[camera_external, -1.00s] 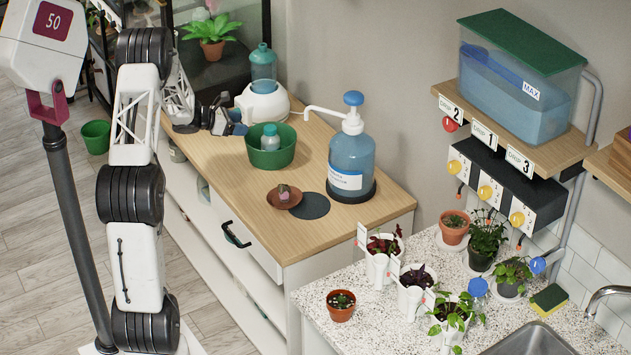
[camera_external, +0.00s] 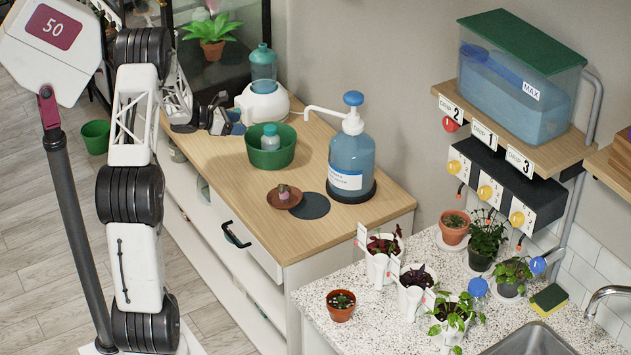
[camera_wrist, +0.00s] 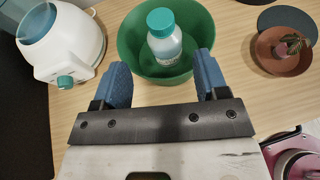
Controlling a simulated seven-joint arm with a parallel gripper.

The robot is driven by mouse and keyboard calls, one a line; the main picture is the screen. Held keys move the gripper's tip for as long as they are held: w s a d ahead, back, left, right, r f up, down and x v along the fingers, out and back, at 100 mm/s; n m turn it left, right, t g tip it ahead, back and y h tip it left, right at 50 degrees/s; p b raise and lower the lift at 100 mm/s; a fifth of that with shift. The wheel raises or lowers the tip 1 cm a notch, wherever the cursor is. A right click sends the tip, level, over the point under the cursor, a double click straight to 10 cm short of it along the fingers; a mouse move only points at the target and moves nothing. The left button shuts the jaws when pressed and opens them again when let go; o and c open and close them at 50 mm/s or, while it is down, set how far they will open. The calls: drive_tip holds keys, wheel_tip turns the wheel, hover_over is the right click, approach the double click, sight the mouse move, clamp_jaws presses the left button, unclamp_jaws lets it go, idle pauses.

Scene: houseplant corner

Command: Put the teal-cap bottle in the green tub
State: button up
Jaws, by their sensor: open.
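The teal-cap bottle (camera_external: 270,138) stands inside the green tub (camera_external: 288,155) on the wooden cabinet top, and its cap rises near the rim. My gripper (camera_external: 232,120) is at the tub's left in the external view. In the wrist view my gripper (camera_wrist: 162,78) is open and empty, its two blue fingers apart at the near side of the tub. The bottle is beyond the fingertips, with no contact visible.
A white dispenser with a teal tank (camera_external: 263,88) stands behind the tub. A brown saucer (camera_external: 273,198) with a small plant, a dark round mat (camera_external: 312,206) and a large blue pump bottle (camera_external: 350,160) are to the right. The front of the cabinet top is clear.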

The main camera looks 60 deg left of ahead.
drive_tip(key=w+d+r+m+g+h, duration=0.2)
drive_tip(key=d+r+m, duration=0.25)
drive_tip(key=d, duration=0.55)
drive_tip(key=w+d+r+m+g+h, duration=0.1)
drive_tip(key=d+r+m, duration=0.3)
drive_tip(key=d, duration=0.6)
drive_tip(key=s+d+r+m+g, duration=0.2)
drive_tip(key=d+r+m, duration=0.2)
drive_tip(key=d, duration=0.6)
drive_tip(key=s+d+r+m+g, duration=0.3)
drive_tip(key=d+r, duration=0.2)
drive_tip(key=d, duration=0.5)
drive_tip(key=s+d+r+m+g+y, duration=0.1)
drive_tip(key=s+d+r+m, duration=0.1)
drive_tip(key=s+d+m, duration=0.5)
drive_tip(key=s+d+r+m+g+y, duration=0.1)
drive_tip(key=s+d+r+m, duration=0.1)
drive_tip(key=s+d, duration=0.55)
drive_tip(key=s+d+m+y, duration=0.4)
drive_tip(key=s+d+m, duration=0.4)
drive_tip(key=s, duration=0.5)
drive_tip(key=shift+s+d+m, duration=0.15)
drive_tip(key=shift+s+m, duration=0.1)
drive_tip(key=shift+m, duration=0.3)
